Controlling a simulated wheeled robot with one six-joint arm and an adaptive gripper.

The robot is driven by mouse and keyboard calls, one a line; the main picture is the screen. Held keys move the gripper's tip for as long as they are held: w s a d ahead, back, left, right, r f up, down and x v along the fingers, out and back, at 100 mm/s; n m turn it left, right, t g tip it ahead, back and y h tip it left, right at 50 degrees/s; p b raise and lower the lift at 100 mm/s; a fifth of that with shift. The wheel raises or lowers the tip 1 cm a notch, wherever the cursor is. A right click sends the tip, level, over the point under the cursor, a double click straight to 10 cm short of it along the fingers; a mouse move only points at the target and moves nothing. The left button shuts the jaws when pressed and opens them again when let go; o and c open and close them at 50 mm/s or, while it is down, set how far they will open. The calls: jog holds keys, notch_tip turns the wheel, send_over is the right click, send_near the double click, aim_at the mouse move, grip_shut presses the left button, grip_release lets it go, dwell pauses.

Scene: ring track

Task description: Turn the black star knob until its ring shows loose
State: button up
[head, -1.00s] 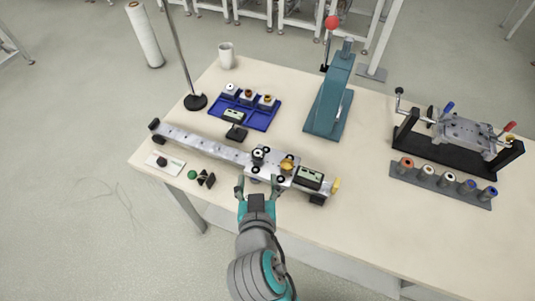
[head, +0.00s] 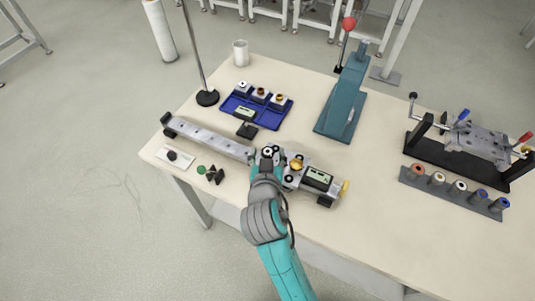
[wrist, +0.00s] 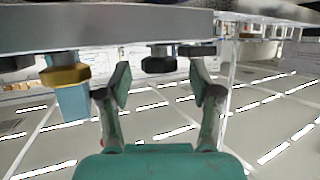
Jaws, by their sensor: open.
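The black star knob (head: 267,152) stands on the metal carriage of a long rail on the table. In the wrist view, which looks upside down, the black knob (wrist: 158,61) is on the plate, between and just beyond the fingertips. A yellow knob (head: 297,164) is right of it in the head view; it also shows in the wrist view (wrist: 65,72). My gripper (head: 266,160) is right at the black knob from the front side; its fingers (wrist: 161,80) are spread and hold nothing. I cannot make out the ring's marking.
A grey box with a display (head: 318,179) sits right of the yellow knob on the rail (head: 210,140). Behind are a blue tray (head: 268,119) and a teal press (head: 343,105). A white plate with a black knob (head: 172,156) lies left. Table is clear at right front.

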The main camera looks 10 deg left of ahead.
jog(key=shift+c, duration=0.2)
jog(key=c, duration=1.1)
jog(key=shift+d+n+y, duration=0.15)
jog(key=shift+n+y, duration=0.25)
jog(key=shift+d+n+y, duration=0.25)
jog(key=shift+n+y, duration=0.55)
jog(key=shift+y, duration=0.2)
jog(key=n+g+y, duration=0.1)
jog(key=n+y, duration=0.1)
jog(key=shift+w+d+n+g+y, duration=0.2)
jog(key=shift+n+g+y, duration=0.2)
jog(key=n+g+y, duration=0.2)
jog(key=n, duration=0.1)
jog(key=shift+w+d+y, duration=0.1)
jog(key=shift+y, duration=0.3)
jog(key=shift+f+n+g+y, duration=0.15)
jog(key=shift+n+g+y, duration=0.25)
jog(key=shift+n+g, duration=0.1)
jog(key=shift+f, duration=0.1)
